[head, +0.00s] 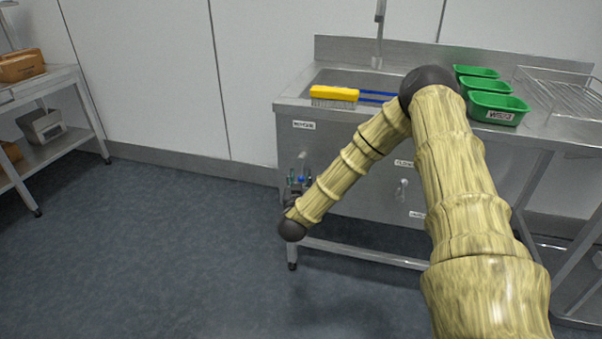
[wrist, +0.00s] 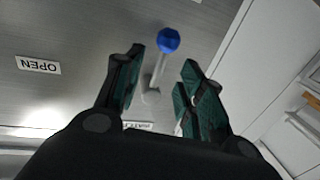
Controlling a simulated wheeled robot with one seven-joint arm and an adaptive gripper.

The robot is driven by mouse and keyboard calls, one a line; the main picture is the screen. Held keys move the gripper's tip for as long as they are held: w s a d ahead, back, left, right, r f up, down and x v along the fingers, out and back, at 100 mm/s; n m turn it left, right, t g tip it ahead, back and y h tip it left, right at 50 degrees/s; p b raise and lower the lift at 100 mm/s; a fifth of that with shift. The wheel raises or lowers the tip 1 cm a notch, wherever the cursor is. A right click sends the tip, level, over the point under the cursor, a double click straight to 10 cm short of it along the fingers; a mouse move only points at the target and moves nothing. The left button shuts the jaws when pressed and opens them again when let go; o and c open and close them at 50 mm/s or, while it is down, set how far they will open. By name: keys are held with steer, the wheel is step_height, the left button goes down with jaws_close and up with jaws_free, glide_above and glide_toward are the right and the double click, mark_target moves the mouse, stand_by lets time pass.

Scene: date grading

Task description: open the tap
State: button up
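The tap is a grey lever with a blue ball knob (wrist: 168,40) on the sink's steel front. In the wrist view its stem runs from a grey pivot up to the knob. My gripper (wrist: 162,62) is open, with one dark green-padded finger on each side of the stem in the picture. The knob shows just past the fingertips, and no contact is visible. An upside-down OPEN label (wrist: 38,65) is left of the lever.
The steel sink (head: 300,98) has a spout (head: 379,30) behind it. A yellow brush (head: 334,94) lies at its front edge, and green bins (head: 497,108) stand to the right. The floor to the left is clear.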

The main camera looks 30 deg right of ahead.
mark_target(301, 172)
steer(key=shift+x, duration=2.4)
steer(key=shift+s, duration=0.1)
jaws_close()
